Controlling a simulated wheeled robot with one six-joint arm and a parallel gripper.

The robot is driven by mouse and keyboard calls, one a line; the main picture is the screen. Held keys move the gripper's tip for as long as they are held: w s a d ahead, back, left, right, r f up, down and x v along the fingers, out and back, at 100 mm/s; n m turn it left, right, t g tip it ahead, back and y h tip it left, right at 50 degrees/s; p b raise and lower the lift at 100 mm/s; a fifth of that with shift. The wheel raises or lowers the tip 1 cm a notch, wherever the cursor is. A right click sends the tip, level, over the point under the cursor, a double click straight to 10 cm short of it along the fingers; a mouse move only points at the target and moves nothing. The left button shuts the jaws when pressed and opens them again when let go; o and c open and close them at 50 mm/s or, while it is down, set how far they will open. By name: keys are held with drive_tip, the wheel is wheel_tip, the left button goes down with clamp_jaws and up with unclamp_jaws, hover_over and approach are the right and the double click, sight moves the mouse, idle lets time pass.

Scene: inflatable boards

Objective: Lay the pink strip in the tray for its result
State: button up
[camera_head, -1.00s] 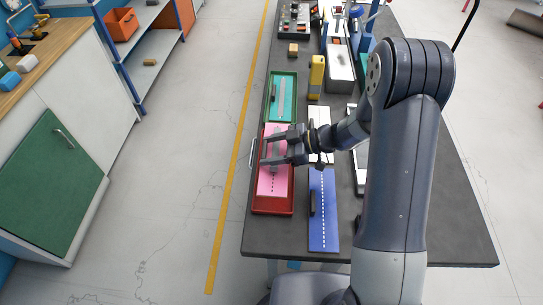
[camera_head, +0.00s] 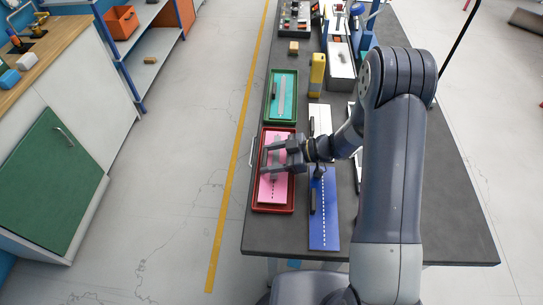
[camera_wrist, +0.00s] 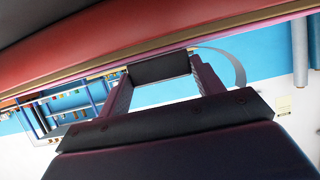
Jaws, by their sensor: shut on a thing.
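The pink strip (camera_head: 276,189) has a dark dashed line and lies flat within the outline of the red tray (camera_head: 273,210). In the head view, I cannot tell if it touches the tray floor. My gripper (camera_head: 266,159) is over the strip's middle and hides part of it. In the wrist view, its two fingers are closed on a dark block (camera_wrist: 160,68), which looks like the strip's handle. A red band, probably the tray wall, crosses the top of the wrist view.
A green tray (camera_head: 269,116) with a teal strip stands just beyond the red one. A blue strip (camera_head: 323,225) with a dark handle lies to the right. A white strip (camera_head: 320,118) and a yellow object (camera_head: 317,73) stand behind it.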

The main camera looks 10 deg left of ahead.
drive_tip(key=o, duration=1.1)
drive_tip(key=shift+r, duration=0.25)
drive_tip(key=shift+r+p, duration=0.55)
drive_tip(key=b+v, duration=0.2)
drive_tip(key=v, duration=1)
drive_tip(key=shift+f, duration=0.25)
